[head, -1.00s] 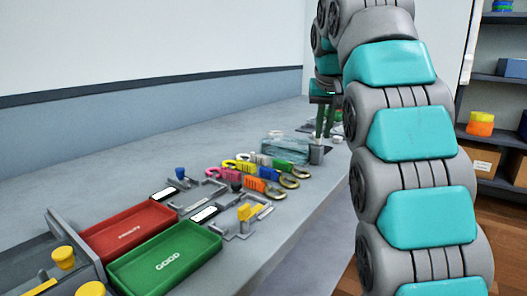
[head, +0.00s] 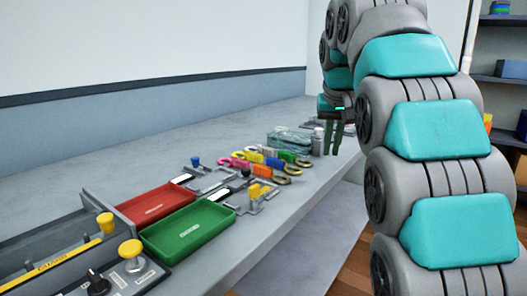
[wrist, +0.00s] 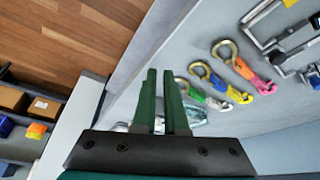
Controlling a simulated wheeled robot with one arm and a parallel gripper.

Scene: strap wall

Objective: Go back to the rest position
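My gripper (head: 335,138) hangs fingers-down near the far right end of the grey bench (head: 262,222) in the head view. In the wrist view its two green fingers (wrist: 160,90) stand apart with a narrow gap and nothing between them. It appears clear of the straps, which lie to the right of the fingers in that view. Part of the bench behind the gripper and arm is hidden.
Several coloured hooked straps (head: 268,160) lie on the bench beside a clear bag (head: 288,138). Metal fixtures, a red tray (head: 152,203), a green tray (head: 188,232) and a control panel with a yellow knob (head: 131,250) are nearer. Shelves (head: 500,78) stand at the right.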

